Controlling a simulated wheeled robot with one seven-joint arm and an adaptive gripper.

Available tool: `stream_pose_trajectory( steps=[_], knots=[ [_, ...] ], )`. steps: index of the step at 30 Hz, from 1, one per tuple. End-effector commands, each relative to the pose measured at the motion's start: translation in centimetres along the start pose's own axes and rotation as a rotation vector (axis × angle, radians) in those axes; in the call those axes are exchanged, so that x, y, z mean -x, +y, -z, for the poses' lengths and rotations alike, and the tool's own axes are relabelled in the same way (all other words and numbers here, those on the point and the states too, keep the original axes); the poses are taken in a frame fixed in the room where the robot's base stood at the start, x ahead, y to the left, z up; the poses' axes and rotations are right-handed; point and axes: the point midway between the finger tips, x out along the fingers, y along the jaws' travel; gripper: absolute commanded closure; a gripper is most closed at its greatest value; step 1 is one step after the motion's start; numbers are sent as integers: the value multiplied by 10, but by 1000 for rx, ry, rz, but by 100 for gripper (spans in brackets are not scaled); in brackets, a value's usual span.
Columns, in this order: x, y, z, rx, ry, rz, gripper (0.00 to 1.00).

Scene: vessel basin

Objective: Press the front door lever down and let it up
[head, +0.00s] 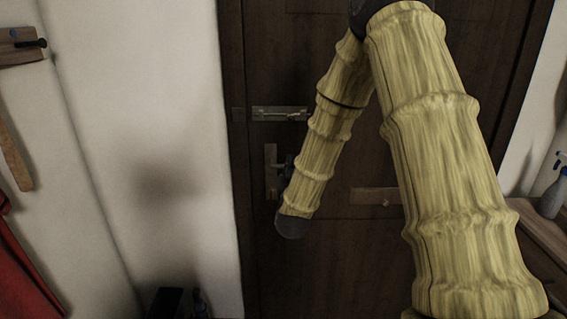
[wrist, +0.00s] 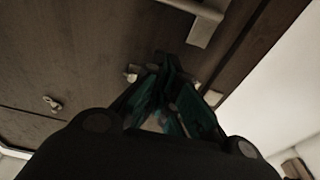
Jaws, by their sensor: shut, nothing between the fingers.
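The front door (head: 340,270) is dark brown and closed. Its pale metal lever and backplate (head: 271,172) sit near the door's left edge in the head view. The lever's right part is hidden by my gripper and arm. My gripper (head: 288,163) is a small dark shape beside the lever, mostly hidden behind my yellow arm. In the wrist view, my gripper (wrist: 164,72) has its teal-lined fingers together, with nothing held. A pale metal fitting, seemingly the lever and plate (wrist: 205,28), lies beyond the fingertips at the top. A gap shows in the picture; contact is not visible.
A slide bolt (head: 280,113) is above the lever, and a letter plate (head: 374,196) is to its right. A white wall (head: 170,120) stands left of the door. A spray bottle (head: 552,192) stands on a wooden surface at right. Dark items lie on the floor at lower left.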

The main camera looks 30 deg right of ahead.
Motion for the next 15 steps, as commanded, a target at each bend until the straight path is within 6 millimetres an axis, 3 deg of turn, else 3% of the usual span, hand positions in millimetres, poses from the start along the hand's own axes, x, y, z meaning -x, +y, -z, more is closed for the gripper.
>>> stream_pose_trajectory(
  steps=[15],
  knots=[
    [-75, -2, 2, 0, -2, 3, 100]
  ],
)
